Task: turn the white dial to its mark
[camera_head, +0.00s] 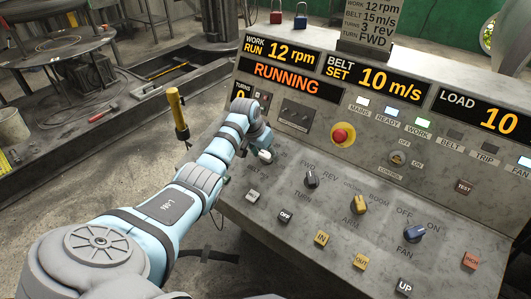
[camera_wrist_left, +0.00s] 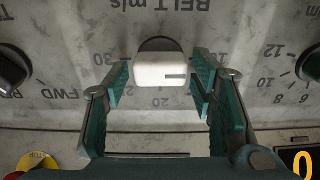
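The white dial (camera_wrist_left: 160,72) sits on the panel between my left gripper's teal fingers in the left wrist view. A dark line on it points right in that view. Scale numbers, upside down there, surround it, with 30 at left and 20 below. My left gripper (camera_wrist_left: 160,88) is open around the dial, one finger on each side and very close to it; whether either finger touches is hard to tell. In the head view the gripper (camera_head: 260,145) is over the panel's left part and partly covers the dial (camera_head: 265,156). My right gripper is not in view.
The BELT SET display (camera_head: 372,77) reads 10 m/s; a card (camera_head: 370,25) above lists BELT 15 m/s. Black (camera_head: 311,179), yellow (camera_head: 359,204) and blue (camera_head: 415,233) knobs stand to the right. A red emergency button (camera_head: 342,135) protrudes behind.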

